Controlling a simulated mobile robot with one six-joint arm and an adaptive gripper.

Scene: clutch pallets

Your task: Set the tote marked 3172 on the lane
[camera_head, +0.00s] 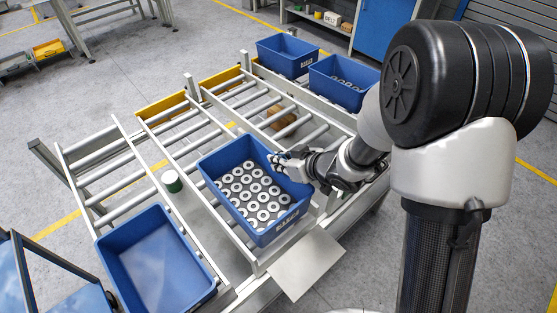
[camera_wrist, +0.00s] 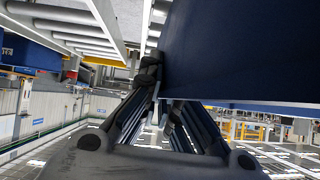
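A blue tote (camera_head: 268,236) holding several grey ring-shaped parts is at the near end of the roller lanes, in the middle of the head view. A small white label (camera_head: 287,223) is on its near end; its number is too small to read. My gripper (camera_head: 287,163) is at the tote's right wall, with its fingers at the rim. In the wrist view the dark blue wall (camera_wrist: 240,50) fills the upper right, and my gripper's fingers (camera_wrist: 163,98) appear closed about its edge. I cannot tell whether the tote rests on the rollers.
Roller lanes (camera_head: 187,135) run away behind the tote. Two blue totes (camera_head: 287,55) (camera_head: 345,84) stand at the back right. A flat pale plate (camera_head: 307,264) lies in front.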

